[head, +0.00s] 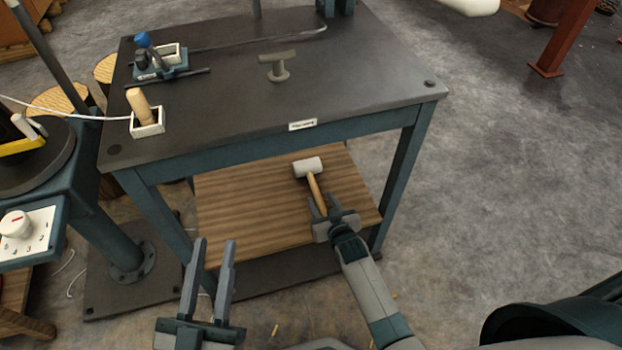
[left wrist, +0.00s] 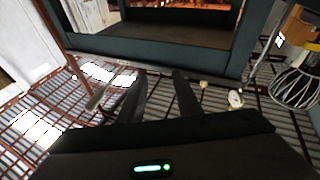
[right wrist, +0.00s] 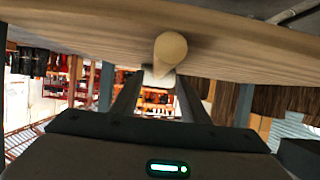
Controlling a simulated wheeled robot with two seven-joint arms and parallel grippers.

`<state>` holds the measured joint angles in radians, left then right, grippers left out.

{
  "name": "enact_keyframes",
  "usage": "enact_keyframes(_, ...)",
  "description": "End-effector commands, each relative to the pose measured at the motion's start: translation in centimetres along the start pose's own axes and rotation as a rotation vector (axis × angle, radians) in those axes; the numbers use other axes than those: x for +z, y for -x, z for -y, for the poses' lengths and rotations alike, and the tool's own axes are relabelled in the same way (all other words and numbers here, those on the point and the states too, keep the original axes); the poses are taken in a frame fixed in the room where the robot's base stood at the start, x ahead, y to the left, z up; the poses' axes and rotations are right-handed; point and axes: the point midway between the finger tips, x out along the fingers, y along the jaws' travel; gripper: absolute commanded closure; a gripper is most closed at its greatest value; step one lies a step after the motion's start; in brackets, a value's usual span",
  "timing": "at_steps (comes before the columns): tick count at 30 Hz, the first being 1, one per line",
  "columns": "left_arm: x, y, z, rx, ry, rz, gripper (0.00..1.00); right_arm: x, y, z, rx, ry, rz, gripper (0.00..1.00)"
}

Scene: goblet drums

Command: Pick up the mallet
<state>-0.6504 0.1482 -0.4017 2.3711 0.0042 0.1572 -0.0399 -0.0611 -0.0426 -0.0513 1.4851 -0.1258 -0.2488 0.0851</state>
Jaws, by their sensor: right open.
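The mallet (head: 308,167), with a pale head and a wooden handle, lies on the wooden lower shelf (head: 240,205) of the dark table. Its handle points toward my right gripper (head: 324,203), which is open at the handle's end, fingers to either side of it. In the right wrist view the round end of the mallet handle (right wrist: 170,48) shows just beyond and above my right fingertips (right wrist: 158,88), against the shelf's edge. I see no contact. My left gripper (head: 214,243) is open and empty in front of the table; it also shows in the left wrist view (left wrist: 157,82).
The tabletop (head: 350,85) above the shelf bears a wooden-handled tool in a white holder (head: 147,119), a T-shaped stand (head: 278,68) and a blue-knobbed device (head: 158,60). A table leg (head: 402,175) stands right of the shelf.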

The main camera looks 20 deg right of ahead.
Motion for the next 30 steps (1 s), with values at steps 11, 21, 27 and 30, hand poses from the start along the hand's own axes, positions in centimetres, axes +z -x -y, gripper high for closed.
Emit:
enact_keyframes(11,-0.3,0.1,-0.1,0.001,-0.001,-0.020,0.69,0.1,-0.3,0.0,0.000,0.000,0.000,0.59)
enact_keyframes(21,-3.7,1.1,-1.1,0.018,0.000,-0.216,0.69,0.4,-2.7,-0.1,0.000,0.000,0.000,0.59)
enact_keyframes(27,-5.7,0.8,-0.6,0.017,-0.016,-0.329,0.69,0.3,-4.8,-0.1,0.000,-0.001,-0.001,0.59)
enact_keyframes(30,-6.2,0.7,-0.4,0.016,-0.020,-0.350,0.69,0.3,-5.1,-0.1,0.000,-0.001,0.000,0.59)
